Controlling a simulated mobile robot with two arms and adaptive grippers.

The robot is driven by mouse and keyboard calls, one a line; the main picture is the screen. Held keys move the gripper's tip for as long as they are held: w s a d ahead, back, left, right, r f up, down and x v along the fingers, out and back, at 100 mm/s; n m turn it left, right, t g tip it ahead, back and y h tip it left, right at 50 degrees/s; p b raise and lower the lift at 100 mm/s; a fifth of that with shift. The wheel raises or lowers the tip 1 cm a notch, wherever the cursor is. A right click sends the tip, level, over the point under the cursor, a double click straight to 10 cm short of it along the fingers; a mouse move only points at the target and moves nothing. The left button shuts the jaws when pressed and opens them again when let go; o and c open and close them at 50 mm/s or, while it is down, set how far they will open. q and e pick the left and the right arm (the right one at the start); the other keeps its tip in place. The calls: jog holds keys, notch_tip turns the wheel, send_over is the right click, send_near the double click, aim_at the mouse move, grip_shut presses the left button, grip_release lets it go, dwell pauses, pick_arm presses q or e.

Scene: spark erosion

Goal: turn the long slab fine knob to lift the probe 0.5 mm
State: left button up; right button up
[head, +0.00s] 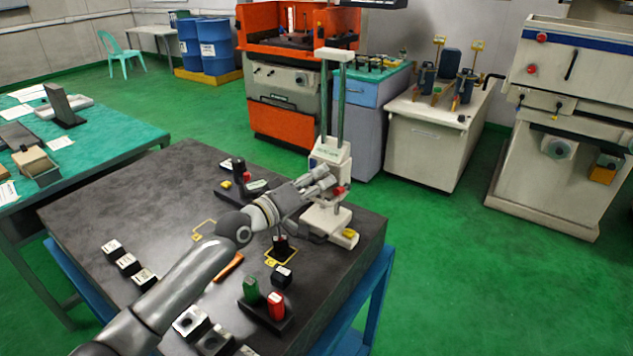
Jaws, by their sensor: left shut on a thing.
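A white height stand (329,218) with a green-edged upright column (341,105) stands at the far right corner of the dark granite table. Its white carriage (330,152) sits low on the column. My left gripper (328,181) reaches in from the left and is shut at the carriage's front, at knob height. The fine knob itself is hidden by the fingers. A red part (340,191) shows just beside the fingertips. The probe tip cannot be made out clearly behind my gripper. My right gripper is out of view.
The granite table (170,190) carries several small dark blocks (127,264), a holder with a green (250,290) and a red piece (276,305), and a black-and-red item (240,172) behind my arm. Machines stand behind; the green floor at right is clear.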

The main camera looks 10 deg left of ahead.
pick_arm(q)
jog(key=shift+m, duration=0.9)
jog(key=o, duration=0.7)
jog(key=shift+o, duration=0.2)
jog(key=v, duration=1.2)
jog(key=shift+r, duration=0.15)
